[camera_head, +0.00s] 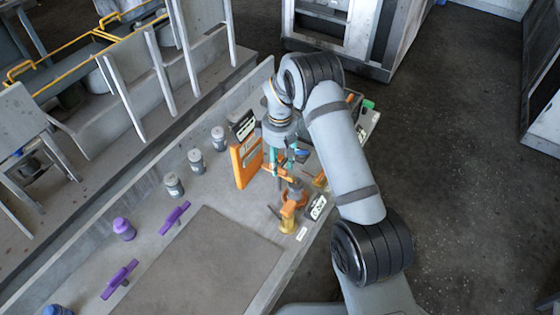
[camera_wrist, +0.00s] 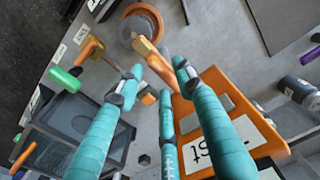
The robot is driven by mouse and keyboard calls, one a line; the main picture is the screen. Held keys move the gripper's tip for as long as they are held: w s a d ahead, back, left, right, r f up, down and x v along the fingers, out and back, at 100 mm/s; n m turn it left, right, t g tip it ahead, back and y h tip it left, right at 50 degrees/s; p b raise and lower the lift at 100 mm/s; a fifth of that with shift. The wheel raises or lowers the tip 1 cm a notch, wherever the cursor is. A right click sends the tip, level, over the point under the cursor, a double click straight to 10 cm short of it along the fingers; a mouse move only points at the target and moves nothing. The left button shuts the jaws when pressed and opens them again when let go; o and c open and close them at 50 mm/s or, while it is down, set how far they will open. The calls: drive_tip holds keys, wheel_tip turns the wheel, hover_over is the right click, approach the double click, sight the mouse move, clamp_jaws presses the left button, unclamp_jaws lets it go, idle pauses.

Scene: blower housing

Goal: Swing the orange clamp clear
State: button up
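The orange clamp (camera_head: 289,207) stands near the bench's right edge in the head view. In the wrist view its orange arm (camera_wrist: 153,58) reaches from beside a round orange-rimmed part (camera_wrist: 140,24) toward my fingertips. My gripper (camera_head: 284,162) is over the bench, beside the clamp. In the wrist view its teal fingers (camera_wrist: 160,80) are spread apart, with the clamp arm's end between their tips. I cannot tell whether any finger touches it. The fingers hide part of what lies beneath.
An orange panel (camera_head: 246,160) stands close to the left of my gripper. Grey cylinders (camera_head: 196,161), purple handles (camera_head: 174,217) and a purple-capped bottle (camera_head: 124,229) stand along the bench. A dark tray (camera_wrist: 72,118) lies close by in the wrist view. The brown mat (camera_head: 205,265) is clear.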

drive_tip(key=shift+f, duration=0.4)
clamp_jaws()
idle(0.4)
